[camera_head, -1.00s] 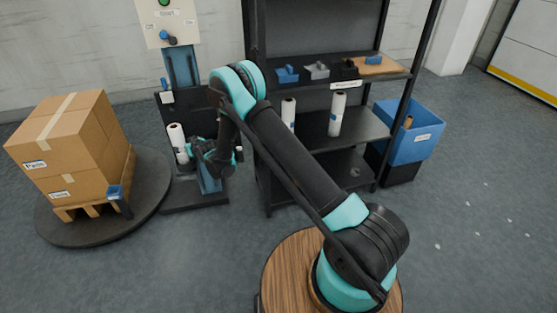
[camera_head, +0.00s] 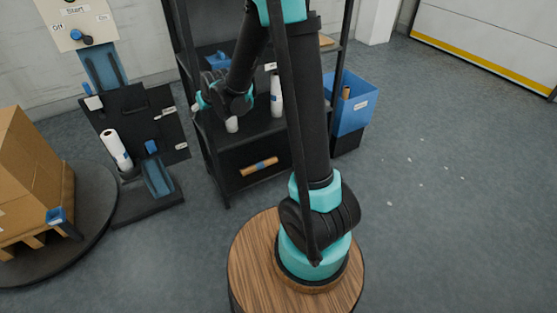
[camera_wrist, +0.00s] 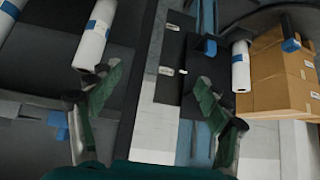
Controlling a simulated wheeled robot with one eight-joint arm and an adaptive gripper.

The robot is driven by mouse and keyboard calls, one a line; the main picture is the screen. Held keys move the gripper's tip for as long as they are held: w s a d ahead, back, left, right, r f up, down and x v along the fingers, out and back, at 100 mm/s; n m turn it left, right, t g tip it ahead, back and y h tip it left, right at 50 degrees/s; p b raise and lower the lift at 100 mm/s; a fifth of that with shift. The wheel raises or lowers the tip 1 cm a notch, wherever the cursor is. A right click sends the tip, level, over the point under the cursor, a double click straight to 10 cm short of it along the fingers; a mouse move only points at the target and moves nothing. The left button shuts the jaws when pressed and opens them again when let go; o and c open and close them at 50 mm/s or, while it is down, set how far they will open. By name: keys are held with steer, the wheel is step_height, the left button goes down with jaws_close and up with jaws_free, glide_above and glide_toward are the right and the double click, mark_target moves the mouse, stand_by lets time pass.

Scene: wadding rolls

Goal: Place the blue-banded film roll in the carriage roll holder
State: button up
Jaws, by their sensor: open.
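A white blue-banded film roll (camera_wrist: 240,65) stands at the carriage; in the head view it is the white roll (camera_head: 116,148) upright at the left side of the carriage's dark plate (camera_head: 130,112). Its bottom seat cannot be made out clearly. Two more rolls stand on the shelf: one (camera_head: 276,95) in the open, the other (camera_head: 232,124) mostly hidden behind my gripper. In the wrist view a blue-banded shelf roll (camera_wrist: 93,35) is beyond the left finger, and another is cut off at the upper left. My gripper (camera_wrist: 155,105) is open, with nothing between its fingers.
The dark shelf rack (camera_head: 215,165) is close to my gripper; a brown core (camera_head: 258,166) lies on its lowest level. A blue bin (camera_head: 352,105) stands to the right. Cartons (camera_head: 30,165) on a round turntable are at the left.

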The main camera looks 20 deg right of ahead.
steer(key=s+d+f+m+g+h, duration=0.1)
steer(key=s+d, duration=0.5)
steer(key=s, duration=0.4)
steer(key=s+d+f+m+g, duration=0.1)
steer(key=s+d, duration=0.5)
steer(key=s, duration=0.4)
steer(key=s+d+m+g+h, duration=0.1)
steer(key=s+d, duration=0.6)
steer(key=s, duration=0.4)
steer(key=shift+f+m+g+h, duration=0.3)
steer(key=shift+f+g, duration=0.1)
steer(key=shift+w, duration=0.1)
